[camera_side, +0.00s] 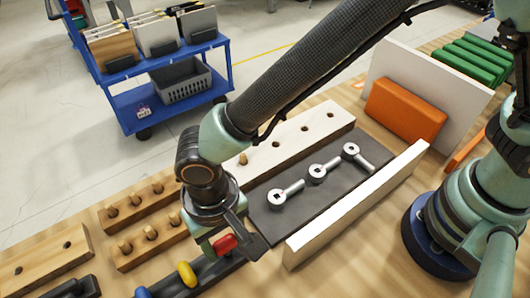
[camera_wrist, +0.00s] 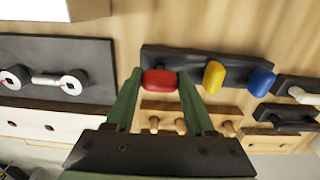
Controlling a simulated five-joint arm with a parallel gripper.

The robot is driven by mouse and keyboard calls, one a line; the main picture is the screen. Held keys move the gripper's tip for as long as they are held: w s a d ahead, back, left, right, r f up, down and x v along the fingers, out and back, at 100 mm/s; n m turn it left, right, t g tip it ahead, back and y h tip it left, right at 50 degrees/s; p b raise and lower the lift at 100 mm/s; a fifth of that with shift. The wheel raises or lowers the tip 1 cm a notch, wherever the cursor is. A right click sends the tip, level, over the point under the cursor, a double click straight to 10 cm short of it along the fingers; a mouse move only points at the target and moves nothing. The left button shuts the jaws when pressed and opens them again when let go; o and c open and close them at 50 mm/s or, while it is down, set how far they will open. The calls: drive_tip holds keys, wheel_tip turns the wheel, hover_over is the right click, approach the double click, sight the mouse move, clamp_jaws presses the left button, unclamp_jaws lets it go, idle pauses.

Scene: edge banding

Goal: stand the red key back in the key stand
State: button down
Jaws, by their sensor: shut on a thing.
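The red key (camera_side: 225,243) sits between the fingers of my gripper (camera_side: 226,240), which is shut on it. In the wrist view the red key (camera_wrist: 160,80) shows between both green fingertips (camera_wrist: 160,75). The dark key stand (camera_side: 213,268) is a long bar, also in the wrist view (camera_wrist: 168,53). The red key is over or at its end nearest the grey plate; I cannot tell whether its lower part is in the stand. The yellow key (camera_side: 187,274) and blue key (camera_side: 142,292) stand in a row along the bar.
A grey plate (camera_side: 262,214) with silver wrench-like parts lies close beside the stand, with a white upright board (camera_side: 350,205) along it. Wooden blocks with pegs (camera_side: 150,245) stand behind the stand. Bare table shows in front of it.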

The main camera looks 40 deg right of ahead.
drive_tip(key=shift+f, duration=0.85)
idle(0.8)
drive_tip(key=shift+c, duration=0.9)
unclamp_jaws()
drive_tip(key=shift+r, duration=0.1)
drive_tip(key=shift+r, duration=2.4)
